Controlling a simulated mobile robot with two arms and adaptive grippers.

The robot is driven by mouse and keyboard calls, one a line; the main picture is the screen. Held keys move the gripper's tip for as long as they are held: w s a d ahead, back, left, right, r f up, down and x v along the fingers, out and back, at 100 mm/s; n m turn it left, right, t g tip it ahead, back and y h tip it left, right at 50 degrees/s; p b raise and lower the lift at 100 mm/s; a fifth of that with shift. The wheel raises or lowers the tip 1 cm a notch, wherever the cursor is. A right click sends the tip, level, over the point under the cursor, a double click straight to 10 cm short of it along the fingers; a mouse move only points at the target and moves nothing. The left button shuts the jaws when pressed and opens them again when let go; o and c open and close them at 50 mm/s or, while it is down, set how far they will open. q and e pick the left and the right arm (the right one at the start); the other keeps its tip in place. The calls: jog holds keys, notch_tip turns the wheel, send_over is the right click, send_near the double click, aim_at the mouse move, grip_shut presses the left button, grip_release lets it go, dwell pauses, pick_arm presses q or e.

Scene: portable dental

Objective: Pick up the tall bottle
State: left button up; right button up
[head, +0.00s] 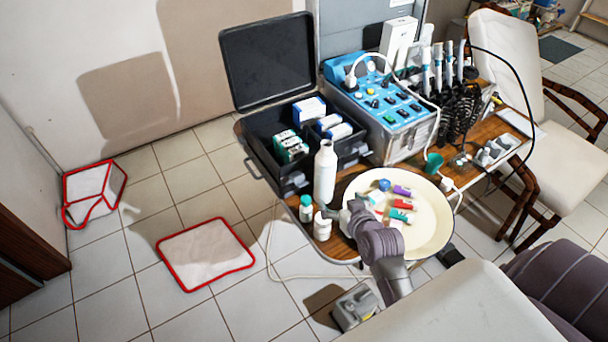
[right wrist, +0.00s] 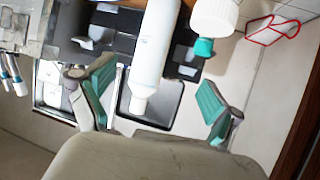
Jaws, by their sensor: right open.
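The tall bottle (head: 325,173) is white with a narrow neck. It stands upright near the front left edge of the wooden table. My right gripper (head: 342,212) is low beside its base, just right of it in the head view. In the right wrist view, the gripper (right wrist: 155,82) is open, and the tall bottle (right wrist: 154,48) shows in the gap between its green-padded fingers. No finger visibly closes on the bottle. My left gripper is not in view.
A small white bottle with a teal cap (head: 306,208) and a white jar (head: 322,227) stand close to the tall bottle. A round cream tray (head: 435,232) with coloured items lies under my right arm. An open black case (head: 262,130) and blue control unit (head: 375,98) stand behind.

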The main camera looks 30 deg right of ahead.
aim_at(329, 174)
jog(key=shift+t+h, duration=0.3)
jog(key=shift+t, duration=0.1)
jog(key=w, duration=0.2)
jog(key=w+d, duration=0.1)
jog(key=w, duration=0.2)
jog(key=w+d, duration=0.1)
jog(key=w, duration=0.2)
jog(key=shift+w+d+f, duration=0.2)
jog(key=shift+d+f, duration=0.05)
jog(key=shift+f, duration=0.05)
jog(key=shift+w, duration=0.2)
jog(key=shift+w+m+p, duration=0.3)
jog(key=shift+w+p, duration=0.1)
jog(key=shift+w, duration=0.1)
jog(key=x, duration=0.4)
jog(key=shift+w+d+f, duration=0.1)
jog(key=shift+w+f, duration=0.05)
jog(key=shift+w, duration=0.05)
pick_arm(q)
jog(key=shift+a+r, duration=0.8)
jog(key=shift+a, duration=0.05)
pick_arm(e)
jog(key=shift+s, duration=0.1)
jog(key=c, duration=1.4)
jog(key=shift+r, duration=0.25)
